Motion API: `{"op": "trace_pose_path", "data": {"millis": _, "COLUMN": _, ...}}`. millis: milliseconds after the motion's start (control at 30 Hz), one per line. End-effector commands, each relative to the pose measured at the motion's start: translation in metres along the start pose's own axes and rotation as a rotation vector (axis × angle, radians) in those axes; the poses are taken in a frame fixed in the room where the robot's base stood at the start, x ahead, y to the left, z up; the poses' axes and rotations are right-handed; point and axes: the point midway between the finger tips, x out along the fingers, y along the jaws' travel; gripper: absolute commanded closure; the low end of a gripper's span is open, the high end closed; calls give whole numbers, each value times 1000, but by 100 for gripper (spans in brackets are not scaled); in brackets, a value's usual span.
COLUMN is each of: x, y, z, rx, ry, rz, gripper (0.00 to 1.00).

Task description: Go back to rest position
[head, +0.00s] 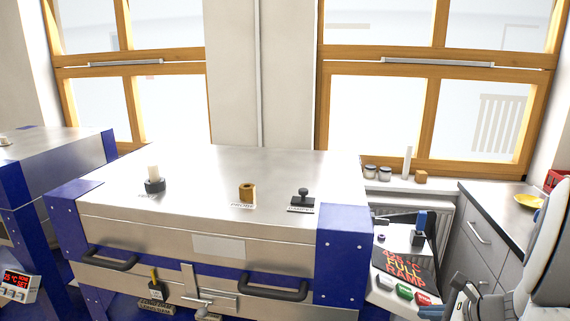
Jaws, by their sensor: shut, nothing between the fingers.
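My gripper (459,290) shows in the lower right of the head view, partly cut off by the bottom edge. It is shut and appears empty. My pale arm rises along the right edge beside it. The gripper is right of the sloped control panel (385,285) and apart from the kiln (220,218). The kiln's steel lid is closed, with blue corners and two dark handles.
On the lid stand a dark holder with a pale stick (154,183), a brown cylinder (247,192) and a black stamp-like piece (303,198). A counter (490,215) with a yellow dish (528,201) is at right. Jars (384,173) stand on the sill.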

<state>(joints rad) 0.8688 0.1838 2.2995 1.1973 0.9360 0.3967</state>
Motion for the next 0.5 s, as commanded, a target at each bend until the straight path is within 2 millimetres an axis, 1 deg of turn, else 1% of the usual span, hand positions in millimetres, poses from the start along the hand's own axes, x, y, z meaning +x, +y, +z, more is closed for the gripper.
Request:
{"op": "trace_pose_path", "data": {"millis": 33, "x": 3, "y": 8, "z": 13, "rx": -66, "ry": 4, "rz": 35, "gripper": 100}}
{"op": "trace_pose_path", "data": {"millis": 167, "x": 9, "y": 34, "z": 41, "rx": -255, "ry": 17, "rz": 139, "gripper": 100}}
{"op": "trace_pose_path", "data": {"millis": 267, "x": 11, "y": 59, "z": 65, "rx": -443, "ry": 29, "rz": 235, "gripper": 100}}
{"op": "trace_pose_path", "data": {"millis": 367, "x": 10, "y": 92, "z": 91, "rx": -703, "ry": 43, "rz": 355, "gripper": 100}}
{"op": "trace_pose_path", "data": {"millis": 400, "x": 8, "y": 108, "z": 100, "rx": -825, "ry": 49, "rz": 409, "gripper": 100}}
{"op": "trace_pose_path", "data": {"millis": 467, "x": 2, "y": 129, "z": 112, "rx": -1016, "ry": 60, "rz": 486, "gripper": 100}}
{"op": "trace_pose_path", "data": {"millis": 500, "x": -2, "y": 142, "z": 118, "rx": -1142, "ry": 66, "rz": 535, "gripper": 100}}
